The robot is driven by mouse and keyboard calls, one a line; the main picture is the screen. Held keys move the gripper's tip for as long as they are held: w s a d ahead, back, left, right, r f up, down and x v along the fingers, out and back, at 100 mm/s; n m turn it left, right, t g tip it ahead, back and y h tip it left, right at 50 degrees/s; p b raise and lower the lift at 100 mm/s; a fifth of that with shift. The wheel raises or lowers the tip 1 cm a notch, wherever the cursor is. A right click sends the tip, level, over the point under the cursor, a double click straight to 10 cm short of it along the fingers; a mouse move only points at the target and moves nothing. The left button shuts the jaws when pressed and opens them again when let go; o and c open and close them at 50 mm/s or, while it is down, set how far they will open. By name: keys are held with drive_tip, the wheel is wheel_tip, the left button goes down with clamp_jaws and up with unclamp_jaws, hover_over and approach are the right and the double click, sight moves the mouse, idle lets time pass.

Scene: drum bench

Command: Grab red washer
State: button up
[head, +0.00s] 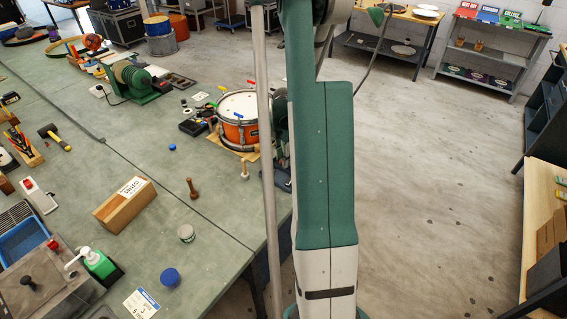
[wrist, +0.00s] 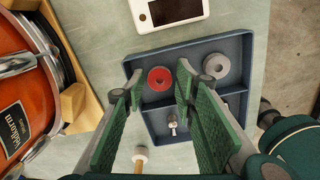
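The red washer (wrist: 160,78) lies flat in the upper left compartment of a blue divided tray (wrist: 132,64) in the wrist view. It is a ring with a dark centre hole. My gripper (wrist: 157,94) is open, with green-padded fingers either side of a clear gap. The washer shows in this gap, near the fingertips, and nothing is held. I cannot tell how high the fingers are above the tray. I cannot make out the washer in the head view, where my arm covers that part of the bench.
A grey washer (wrist: 216,66) lies to the right in the tray. A small metal part (wrist: 173,124) sits in a lower compartment. A white device (wrist: 170,14) lies beyond the tray. The orange drum (head: 238,120) stands left of my arm; a white-headed mallet (wrist: 140,155) is near the tray.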

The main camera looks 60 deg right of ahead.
drive_tip(key=shift+c, duration=0.5)
drive_tip(key=c, duration=0.3)
drive_tip(key=shift+r, duration=0.15)
wheel_tip(320, 180, up, 10)
drive_tip(key=shift+p, duration=0.4)
